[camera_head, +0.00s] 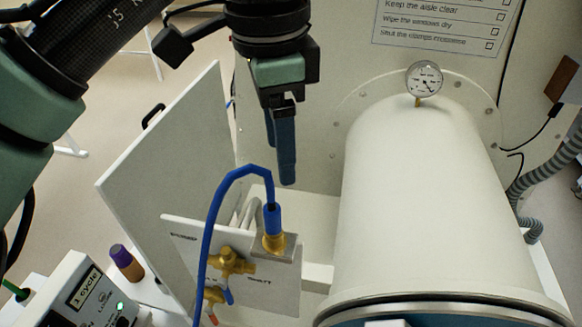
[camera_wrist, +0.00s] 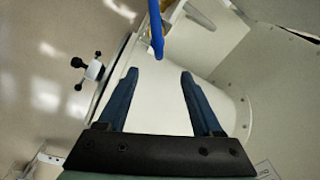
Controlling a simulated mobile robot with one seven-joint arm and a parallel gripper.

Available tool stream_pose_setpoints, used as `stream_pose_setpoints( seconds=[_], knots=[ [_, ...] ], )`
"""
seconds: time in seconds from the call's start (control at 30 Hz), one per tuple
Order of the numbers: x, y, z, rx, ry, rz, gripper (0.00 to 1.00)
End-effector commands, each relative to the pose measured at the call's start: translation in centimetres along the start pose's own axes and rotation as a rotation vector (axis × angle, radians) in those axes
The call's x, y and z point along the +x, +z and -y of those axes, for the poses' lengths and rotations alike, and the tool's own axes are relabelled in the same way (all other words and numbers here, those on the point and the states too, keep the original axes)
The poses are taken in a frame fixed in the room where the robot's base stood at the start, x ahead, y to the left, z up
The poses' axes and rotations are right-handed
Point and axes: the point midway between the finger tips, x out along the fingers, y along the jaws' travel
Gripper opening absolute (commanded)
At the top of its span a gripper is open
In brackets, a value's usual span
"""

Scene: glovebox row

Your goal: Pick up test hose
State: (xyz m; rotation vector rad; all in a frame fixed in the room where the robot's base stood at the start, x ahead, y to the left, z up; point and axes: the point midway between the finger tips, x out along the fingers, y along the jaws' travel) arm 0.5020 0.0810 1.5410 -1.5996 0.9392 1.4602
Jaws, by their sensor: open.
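The test hose (camera_head: 212,215) is a blue hose. In the head view it arches up from the lower left and comes down into a blue end piece on a brass fitting (camera_head: 273,243) on a white panel. My gripper (camera_head: 287,182) is above that end, pointing down, apart from the hose. In the wrist view my gripper (camera_wrist: 187,75) has its two blue fingers spread with nothing between them. The hose (camera_wrist: 156,35) shows at the top of that view, beyond the fingertips. The hose's lower run is cut off by the head view's bottom edge.
A large white cylinder (camera_head: 410,200) with a pressure gauge (camera_head: 424,79) on top stands to the right. A white upright door panel (camera_head: 170,165) stands to the left. Brass valves (camera_head: 230,262) sit on the small panel. A control box (camera_head: 85,295) and a purple-capped bottle (camera_head: 126,262) are lower left.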

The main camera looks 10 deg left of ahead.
Motion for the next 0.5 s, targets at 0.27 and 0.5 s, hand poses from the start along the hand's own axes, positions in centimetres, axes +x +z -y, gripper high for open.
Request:
stream_pose_setpoints(
  seconds=[0.27, 0.5],
  knots=[
    [-1.2, 2.5, -0.4, -0.023, 0.062, 0.060, 0.67],
    [2.4, 2.6, -0.5, -0.024, 0.056, 0.059, 0.67]
  ],
)
